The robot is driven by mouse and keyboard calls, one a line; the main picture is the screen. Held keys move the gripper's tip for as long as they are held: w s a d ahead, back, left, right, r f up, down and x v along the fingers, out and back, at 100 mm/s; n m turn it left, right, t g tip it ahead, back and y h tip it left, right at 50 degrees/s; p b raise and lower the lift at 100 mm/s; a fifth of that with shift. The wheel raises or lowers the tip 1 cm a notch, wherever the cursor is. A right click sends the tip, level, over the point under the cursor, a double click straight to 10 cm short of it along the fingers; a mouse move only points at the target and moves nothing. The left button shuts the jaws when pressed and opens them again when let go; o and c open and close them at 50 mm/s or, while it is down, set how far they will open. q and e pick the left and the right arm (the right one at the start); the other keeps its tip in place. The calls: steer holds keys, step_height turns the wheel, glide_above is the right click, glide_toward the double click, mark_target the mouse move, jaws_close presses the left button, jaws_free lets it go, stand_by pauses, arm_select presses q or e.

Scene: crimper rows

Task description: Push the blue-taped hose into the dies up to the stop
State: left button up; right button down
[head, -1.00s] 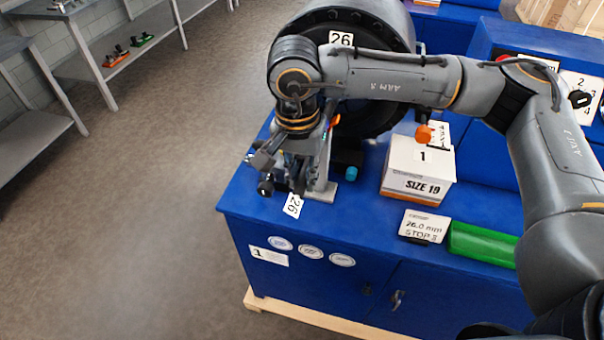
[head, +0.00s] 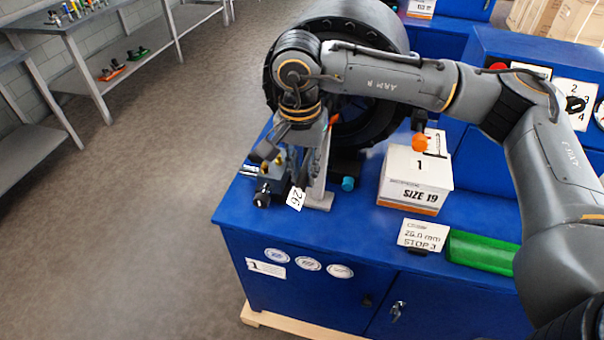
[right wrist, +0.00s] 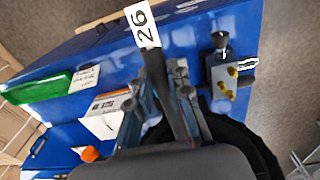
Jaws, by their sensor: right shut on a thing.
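My right gripper (head: 306,165) points down in front of the crimper (head: 350,22), a large black ring on the blue bench. In the right wrist view its two fingers (right wrist: 158,95) are closed around a dark hose (right wrist: 155,72). A white tag marked 26 (right wrist: 143,25) is at the hose's outer end; it also shows in the head view (head: 297,198). I cannot make out blue tape on the hose. The dies and the hose's inner end are hidden behind my wrist and arm, so its depth cannot be told. My left gripper is not in view.
A small block with brass pegs (right wrist: 228,76) stands beside the hose. A white SIZE 19 box (head: 415,180), a 26.0 mm STOP 3 card (head: 424,235) and a green tray (head: 482,251) are to the right. A blue knob (head: 348,184) sits near the gripper.

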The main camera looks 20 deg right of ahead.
steer(key=shift+w+d+b, duration=0.15)
steer(key=shift+w+d, duration=0.4)
steer(key=shift+w, duration=0.25)
steer(key=shift+w+d+b, duration=0.2)
steer(key=shift+w+d, duration=0.35)
steer(key=shift+w, duration=0.3)
steer(key=shift+w+d+b, duration=0.15)
steer(key=shift+w+d, duration=0.4)
steer(key=shift+w, duration=0.25)
steer(key=shift+r, duration=0.3)
jaws_free()
steer(key=shift+s, duration=0.1)
steer(key=shift+p, duration=0.3)
steer(key=shift+a+r+p, duration=0.15)
steer(key=shift+r+p, duration=1.6)
steer(key=shift+r, duration=1.75)
